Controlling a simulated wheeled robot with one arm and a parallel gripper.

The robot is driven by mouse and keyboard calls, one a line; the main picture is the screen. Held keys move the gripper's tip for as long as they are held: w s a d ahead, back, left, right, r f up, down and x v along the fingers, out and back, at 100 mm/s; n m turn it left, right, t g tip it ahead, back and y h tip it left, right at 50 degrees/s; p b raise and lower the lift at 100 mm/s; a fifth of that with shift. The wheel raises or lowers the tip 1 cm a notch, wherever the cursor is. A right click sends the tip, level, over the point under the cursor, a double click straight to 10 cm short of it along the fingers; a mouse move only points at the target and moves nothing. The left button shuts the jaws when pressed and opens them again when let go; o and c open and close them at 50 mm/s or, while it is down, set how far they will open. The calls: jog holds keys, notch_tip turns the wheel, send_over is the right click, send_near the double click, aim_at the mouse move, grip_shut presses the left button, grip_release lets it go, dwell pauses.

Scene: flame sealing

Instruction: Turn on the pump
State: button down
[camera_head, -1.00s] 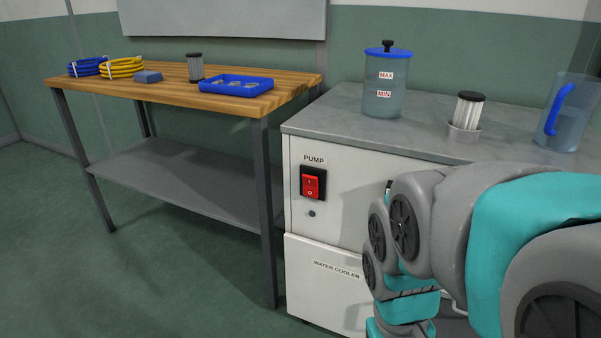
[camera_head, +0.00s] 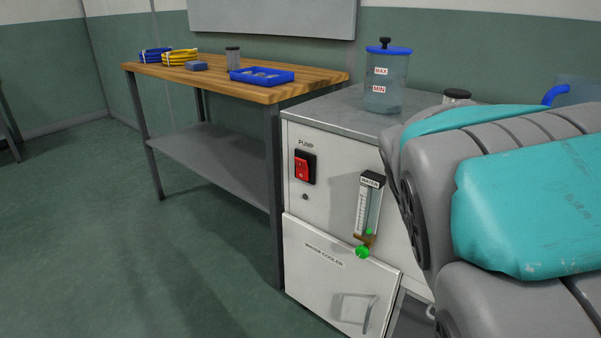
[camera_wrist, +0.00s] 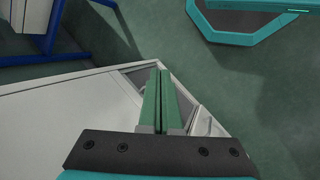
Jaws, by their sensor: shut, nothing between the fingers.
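The pump switch (camera_head: 302,168) is a red rocker in a black frame under the label PUMP, on the white front panel of the water cooler cabinet (camera_head: 330,228). In the head view nothing covers it. My gripper (camera_wrist: 160,72) shows in the wrist view with its two green fingers together and nothing between them. It points past a corner of a white surface toward the green floor. The switch is not recognisable in the wrist view. In the head view my arm fills the right side and the gripper itself is hidden.
A flow meter (camera_head: 368,205) with a green knob sits right of the switch. A lidded water container (camera_head: 387,82) stands on the cabinet top. A wooden-topped table (camera_head: 300,88) with a blue tray (camera_head: 262,76) stands to the left. Floor in front of the table is clear.

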jog(key=w+r+n+t+h+b, duration=0.1)
jog(key=w+r+h+b, duration=0.15)
jog(key=w, duration=0.45)
jog(key=w+r+t+h+b, duration=0.1)
jog(key=w+h+b, duration=0.1)
jog(key=w+h, duration=0.3)
jog(key=n+t+b, duration=0.8)
jog(key=n+t, duration=0.2)
jog(key=t, duration=0.8)
send_near(299, 163)
jog(key=v, duration=0.7)
jog(key=shift+s+a+r, duration=0.1)
jog(key=shift+a+r, duration=0.05)
jog(key=shift+r, duration=0.1)
jog(key=x, duration=1.3)
jog(key=shift+f+b, duration=0.15)
jog(key=shift+b, duration=0.15)
jog(key=shift+w+d, duration=0.35)
jog(key=shift+d, duration=0.05)
